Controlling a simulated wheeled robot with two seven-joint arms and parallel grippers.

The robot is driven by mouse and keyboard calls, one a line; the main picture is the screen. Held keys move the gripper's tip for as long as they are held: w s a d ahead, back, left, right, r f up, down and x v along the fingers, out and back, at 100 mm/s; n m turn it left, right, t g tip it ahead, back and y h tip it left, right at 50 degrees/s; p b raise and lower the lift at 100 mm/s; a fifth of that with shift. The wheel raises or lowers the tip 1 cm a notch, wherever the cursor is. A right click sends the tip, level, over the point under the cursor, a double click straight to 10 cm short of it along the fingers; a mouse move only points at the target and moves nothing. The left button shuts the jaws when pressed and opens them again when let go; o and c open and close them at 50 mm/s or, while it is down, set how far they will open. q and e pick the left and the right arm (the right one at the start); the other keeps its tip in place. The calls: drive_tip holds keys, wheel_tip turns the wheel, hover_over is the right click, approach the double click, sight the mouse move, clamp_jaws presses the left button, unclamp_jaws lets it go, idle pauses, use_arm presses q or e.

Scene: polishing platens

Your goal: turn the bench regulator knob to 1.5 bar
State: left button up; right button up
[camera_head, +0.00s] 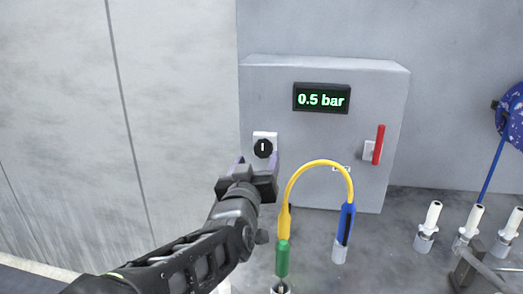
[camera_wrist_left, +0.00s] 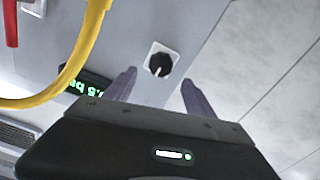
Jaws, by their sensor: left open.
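The regulator knob (camera_head: 263,148) is a round black knob with a white mark, on a white plate on the front of the grey cabinet (camera_head: 320,185). Its mark points straight up in the head view. The display (camera_head: 321,98) above it reads 0.5 bar in green. My left gripper (camera_head: 259,165) is just in front of and below the knob. In the left wrist view the knob (camera_wrist_left: 158,65) shows beyond and between the two open fingers (camera_wrist_left: 158,88), with nothing between them. Whether the fingertips touch the knob cannot be told. My right gripper is not in view.
A yellow hose (camera_head: 320,163) arches from a green fitting (camera_head: 282,258) to a blue one (camera_head: 345,225), close right of my left gripper. A red lever (camera_head: 379,145) is on the cabinet's right. Several white-topped fittings (camera_head: 431,215) stand at right. The wall (camera_head: 60,130) at left is bare.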

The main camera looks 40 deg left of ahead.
sight(262, 150)
use_arm(q)
drive_tip(key=x, duration=0.6)
drive_tip(key=shift+w+a+p, duration=0.15)
drive_tip(key=shift+w+p, duration=0.05)
drive_tip(key=shift+p, duration=0.15)
drive_tip(key=shift+c, duration=0.4)
drive_tip(key=c, duration=1.3)
